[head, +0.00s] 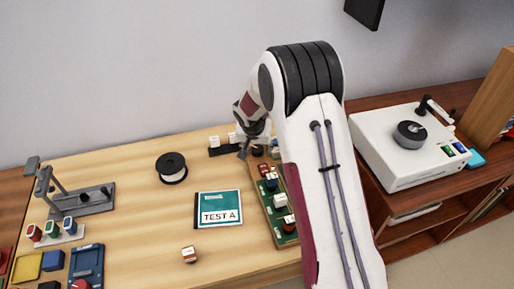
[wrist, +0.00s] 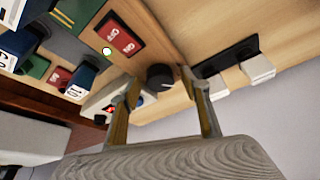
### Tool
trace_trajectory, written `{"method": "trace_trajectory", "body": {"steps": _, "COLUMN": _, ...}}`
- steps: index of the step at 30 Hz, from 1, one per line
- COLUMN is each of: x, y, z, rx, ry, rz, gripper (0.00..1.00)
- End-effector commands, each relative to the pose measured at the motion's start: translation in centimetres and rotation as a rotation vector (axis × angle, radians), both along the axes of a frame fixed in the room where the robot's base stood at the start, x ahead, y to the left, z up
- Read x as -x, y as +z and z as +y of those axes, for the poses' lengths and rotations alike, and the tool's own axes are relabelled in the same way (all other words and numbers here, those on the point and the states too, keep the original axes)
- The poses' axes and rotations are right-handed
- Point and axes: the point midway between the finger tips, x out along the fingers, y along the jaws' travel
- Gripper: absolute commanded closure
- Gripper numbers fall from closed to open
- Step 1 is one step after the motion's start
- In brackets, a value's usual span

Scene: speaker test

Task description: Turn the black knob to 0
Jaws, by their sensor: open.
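The black knob (wrist: 159,76) is in the wrist view, on the end of a wooden panel beside a red ON/OFF rocker switch (wrist: 120,40). My gripper (wrist: 160,80) is open. One finger is on each side of the knob in the picture, with a gap on both sides. I cannot tell how far the fingertips are from the panel. The knob's pointer and scale are too small or turned away to read. In the head view my gripper (head: 245,152) is at the far end of the panel (head: 270,217), and my arm hides part of that area.
White switches on a black base (wrist: 232,70) stand close to the right finger. Several blue, red and white switches sit along the panel on the other side. A TEST A booklet (head: 219,208) and a black spool (head: 171,167) lie on the table. A white turntable device (head: 385,150) stands at right.

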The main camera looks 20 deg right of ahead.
Motion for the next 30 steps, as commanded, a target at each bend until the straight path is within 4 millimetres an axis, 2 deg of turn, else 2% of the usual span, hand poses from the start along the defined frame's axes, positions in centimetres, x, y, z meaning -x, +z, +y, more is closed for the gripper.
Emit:
{"method": "trace_trajectory", "body": {"steps": 4, "x": 0.00, "y": 0.01, "z": -0.01, "rx": 0.000, "ry": 0.000, "rz": 0.000, "gripper": 0.54}}
{"method": "trace_trajectory", "body": {"steps": 5, "x": 0.00, "y": 0.01, "z": -0.01, "rx": 0.000, "ry": 0.000, "rz": 0.000, "gripper": 0.56}}
{"method": "trace_trajectory", "body": {"steps": 9, "x": 0.01, "y": 0.01, "z": -0.01, "rx": 0.000, "ry": 0.000, "rz": 0.000, "gripper": 0.92}}
{"method": "trace_trajectory", "body": {"steps": 30, "x": 0.04, "y": 0.02, "z": -0.09, "rx": -0.001, "ry": 0.061, "rz": 0.000, "gripper": 0.92}}
